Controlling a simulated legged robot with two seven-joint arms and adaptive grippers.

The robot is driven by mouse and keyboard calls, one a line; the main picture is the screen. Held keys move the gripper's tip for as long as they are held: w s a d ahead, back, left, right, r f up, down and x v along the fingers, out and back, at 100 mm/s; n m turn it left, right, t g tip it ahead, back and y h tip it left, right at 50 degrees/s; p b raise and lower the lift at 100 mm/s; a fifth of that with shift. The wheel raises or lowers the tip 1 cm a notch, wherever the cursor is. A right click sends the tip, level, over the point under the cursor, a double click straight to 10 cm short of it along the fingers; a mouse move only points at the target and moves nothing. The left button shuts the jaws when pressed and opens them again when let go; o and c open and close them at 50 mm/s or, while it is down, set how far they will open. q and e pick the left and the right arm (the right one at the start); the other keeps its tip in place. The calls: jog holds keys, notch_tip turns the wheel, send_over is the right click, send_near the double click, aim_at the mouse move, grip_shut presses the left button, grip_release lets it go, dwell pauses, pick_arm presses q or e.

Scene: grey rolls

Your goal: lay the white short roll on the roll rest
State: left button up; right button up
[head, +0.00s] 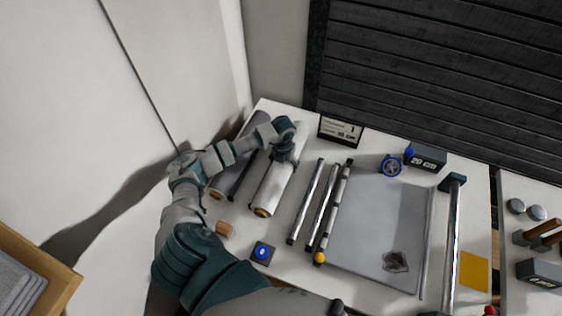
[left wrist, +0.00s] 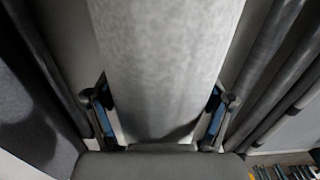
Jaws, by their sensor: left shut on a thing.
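The white short roll (head: 271,192) lies lengthwise on the left part of the table, its brown core end towards me. My left gripper (head: 286,158) is over its far half, shut on it. In the left wrist view the pale roll (left wrist: 165,60) fills the middle between both fingers (left wrist: 160,125) of my left gripper. Whether it is lifted off the table I cannot tell. Right of it, parallel metal bars (head: 308,200) that look like the roll rest run lengthwise and look empty. My right gripper is not in view.
A dark grey roll (head: 238,172) lies close left of the white roll. A grey sheet (head: 375,225) covers the table right of the bars. A label sign (head: 340,130) stands behind. A blue-knobbed block (head: 262,252) and brown cylinder (head: 224,228) sit in front.

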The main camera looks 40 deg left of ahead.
pick_arm(q)
jog(key=shift+a, duration=0.25)
jog(key=o, duration=1.2)
jog(key=shift+a+f, duration=0.15)
jog(key=shift+a, duration=0.4)
jog(key=shift+o, duration=1.3)
jog(key=shift+s+a+f, duration=0.1)
jog(key=shift+a+f, duration=0.15)
jog(key=shift+a, duration=0.35)
jog(key=shift+a+f, duration=0.2)
jog(key=shift+a, duration=0.4)
jog(key=shift+d, duration=0.1)
jog(key=r, duration=0.2)
jog(key=d+r, duration=0.1)
jog(key=r, duration=0.3)
jog(key=shift+d, duration=0.4)
jog(key=r, duration=0.3)
jog(key=a+r, duration=0.1)
jog(key=r, duration=0.2)
jog(key=shift+a+r, duration=0.1)
jog(key=shift+a, duration=0.1)
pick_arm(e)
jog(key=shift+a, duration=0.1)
